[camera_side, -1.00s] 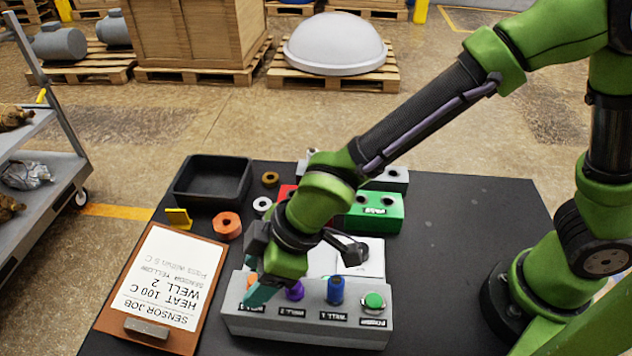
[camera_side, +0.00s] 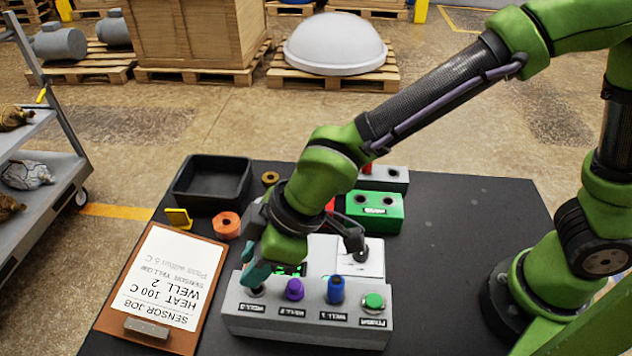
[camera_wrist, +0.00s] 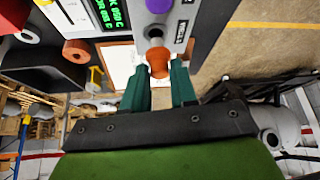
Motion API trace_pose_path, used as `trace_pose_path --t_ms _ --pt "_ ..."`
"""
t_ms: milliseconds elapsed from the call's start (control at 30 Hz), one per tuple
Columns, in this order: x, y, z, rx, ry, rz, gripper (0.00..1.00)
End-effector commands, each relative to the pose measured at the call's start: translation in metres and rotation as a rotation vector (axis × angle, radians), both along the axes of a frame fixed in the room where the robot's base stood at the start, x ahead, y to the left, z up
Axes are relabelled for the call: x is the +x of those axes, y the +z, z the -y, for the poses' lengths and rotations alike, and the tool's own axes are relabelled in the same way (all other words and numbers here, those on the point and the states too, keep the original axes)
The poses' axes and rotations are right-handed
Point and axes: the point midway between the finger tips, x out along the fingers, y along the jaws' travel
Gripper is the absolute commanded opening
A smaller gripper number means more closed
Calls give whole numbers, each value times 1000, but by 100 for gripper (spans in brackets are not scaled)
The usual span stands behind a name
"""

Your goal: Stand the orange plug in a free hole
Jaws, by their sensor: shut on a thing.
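The orange plug (camera_wrist: 158,62) is between the green fingertips of my gripper (camera_wrist: 160,80) in the wrist view. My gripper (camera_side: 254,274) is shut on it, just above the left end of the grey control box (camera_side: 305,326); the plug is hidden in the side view. The leftmost well (camera_side: 256,292) below the fingers shows a dark, empty opening. A purple plug (camera_side: 295,288) and a blue plug (camera_side: 336,290) stand in the box's other wells. Behind, the green block (camera_side: 375,212) has two dark open holes. A grey block (camera_side: 396,178) holds a red plug (camera_side: 367,169) and shows an open hole.
A green button (camera_side: 374,301) is at the box's right end. A clipboard (camera_side: 170,285) lies left of it. An orange ring (camera_side: 227,226), yellow piece (camera_side: 179,218) and black tray (camera_side: 212,182) are behind left. The table's right side is clear.

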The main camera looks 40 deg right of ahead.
Motion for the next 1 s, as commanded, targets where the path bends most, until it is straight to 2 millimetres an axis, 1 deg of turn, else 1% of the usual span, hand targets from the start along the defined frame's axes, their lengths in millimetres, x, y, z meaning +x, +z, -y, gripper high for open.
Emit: trace_pose_path --t_ms 33,200,300,367,467,567,600,667,700,767,800,867,900,967,1000 --pt "1 14 -1 4 1 6 0" --pt "1 46 -1 4 1 5 0" --pt "2 59 1 2 -3 4 0" --pt "7 64 5 1 -18 2 0" --pt "23 68 21 0 -68 2 0" --pt "49 67 50 -1 -154 1 0" --pt "60 65 66 -1 -199 1 0" --pt "76 62 91 -2 -269 0 0" --pt "85 59 110 -2 -310 1 0" --pt "96 55 137 -2 -363 -1 0" --pt "103 52 156 -2 -392 0 0" --pt "110 47 185 0 -430 -2 0" --pt "113 44 204 -1 -450 -2 0" --pt "117 39 232 0 -475 0 0" --pt "117 36 250 0 -487 -1 0"
